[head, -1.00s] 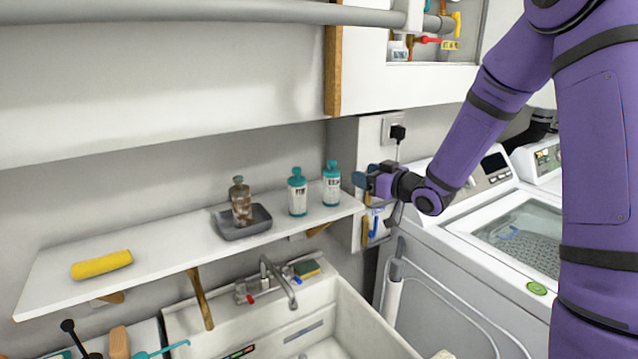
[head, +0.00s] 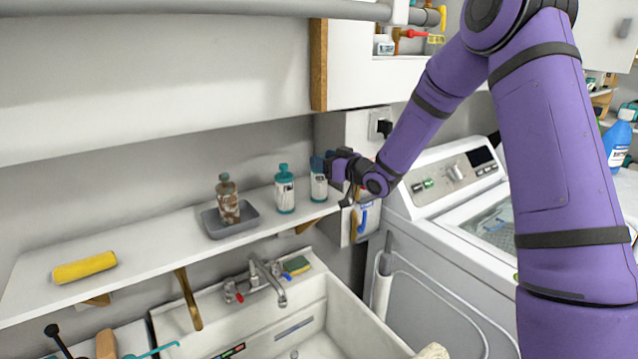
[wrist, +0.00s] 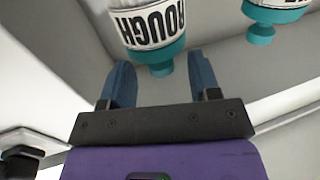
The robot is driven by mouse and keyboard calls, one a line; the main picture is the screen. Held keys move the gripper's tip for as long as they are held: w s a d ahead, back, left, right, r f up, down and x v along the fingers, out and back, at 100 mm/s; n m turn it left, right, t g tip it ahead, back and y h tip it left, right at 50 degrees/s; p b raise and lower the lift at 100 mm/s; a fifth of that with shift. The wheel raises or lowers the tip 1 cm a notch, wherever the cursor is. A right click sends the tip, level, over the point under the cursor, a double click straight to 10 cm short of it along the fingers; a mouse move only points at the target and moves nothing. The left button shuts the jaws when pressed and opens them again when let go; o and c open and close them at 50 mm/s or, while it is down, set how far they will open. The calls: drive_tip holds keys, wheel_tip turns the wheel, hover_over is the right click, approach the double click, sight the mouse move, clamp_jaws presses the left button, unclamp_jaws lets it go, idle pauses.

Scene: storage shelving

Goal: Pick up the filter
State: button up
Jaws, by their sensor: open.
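Nothing in view is clearly marked as a filter. A white bottle with a teal cap (head: 319,188) stands upright at the right end of the wall shelf. In the wrist view this bottle (wrist: 150,22) appears upside down, with part of its label reading "ROUGH". My gripper (head: 330,165) is at the top of this bottle. In the wrist view the blue fingers of my gripper (wrist: 160,75) are spread apart, with the teal cap between or just beyond their tips. Whether they touch it I cannot tell.
A second teal-capped bottle (head: 284,190) stands close to the left. Farther left are a grey tray (head: 212,229) holding a brown bottle (head: 228,200), and a yellow roll (head: 85,268). A sink (head: 345,325) lies below the white shelf (head: 150,250). A washing machine (head: 430,255) stands right.

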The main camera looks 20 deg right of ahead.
drive_tip(key=shift+x, duration=0.95)
drive_tip(key=shift+s, duration=0.1)
drive_tip(key=c, duration=1.1)
clamp_jaws()
drive_tip(key=shift+r, duration=0.15)
